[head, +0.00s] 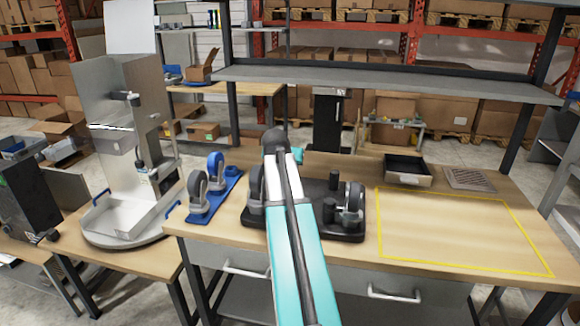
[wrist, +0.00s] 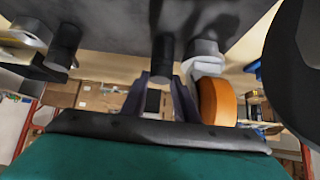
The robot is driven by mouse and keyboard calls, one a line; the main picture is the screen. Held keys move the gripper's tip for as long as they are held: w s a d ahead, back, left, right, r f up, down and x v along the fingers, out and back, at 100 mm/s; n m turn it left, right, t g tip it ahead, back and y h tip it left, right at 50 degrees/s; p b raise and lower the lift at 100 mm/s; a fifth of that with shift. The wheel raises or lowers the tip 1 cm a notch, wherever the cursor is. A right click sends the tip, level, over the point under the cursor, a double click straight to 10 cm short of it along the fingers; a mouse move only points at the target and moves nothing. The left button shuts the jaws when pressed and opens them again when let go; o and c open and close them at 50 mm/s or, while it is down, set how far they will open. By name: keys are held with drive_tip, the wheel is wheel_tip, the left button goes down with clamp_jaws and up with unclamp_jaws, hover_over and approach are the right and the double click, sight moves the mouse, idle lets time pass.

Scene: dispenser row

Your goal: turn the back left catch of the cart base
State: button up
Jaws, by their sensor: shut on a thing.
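The cart base is a dark plate (head: 345,232) lying on the wooden bench in the head view, with casters and short dark posts standing on it. My teal and white arm crosses in front of it and hides part of its left and middle, with my gripper hidden there too. In the wrist view the dark plate (wrist: 110,18) fills the top. My gripper (wrist: 164,82) has its two fingers on either side of a short dark post (wrist: 163,52), which I take as the catch, and is shut on it. How far the catch is turned cannot be told.
A caster with an orange wheel (wrist: 216,100) is close right of my fingers, and a second dark post (wrist: 66,45) is to the left. Blue-mounted casters (head: 214,190) stand left of the cart base. A black tray (head: 408,170) and bare yellow-outlined area (head: 455,235) lie right.

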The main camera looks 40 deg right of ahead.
drive_tip(key=shift+w, duration=0.1)
idle(0.3)
drive_tip(key=o, duration=1.1)
drive_tip(key=shift+c, duration=0.2)
drive_tip(key=shift+a+r, duration=0.1)
drive_tip(key=shift+a, duration=0.05)
drive_tip(key=b+v, duration=0.1)
drive_tip(key=v, duration=1.2)
drive_tip(key=shift+a+b, duration=0.15)
drive_tip(key=shift+b, duration=0.25)
drive_tip(key=shift+r, duration=0.2)
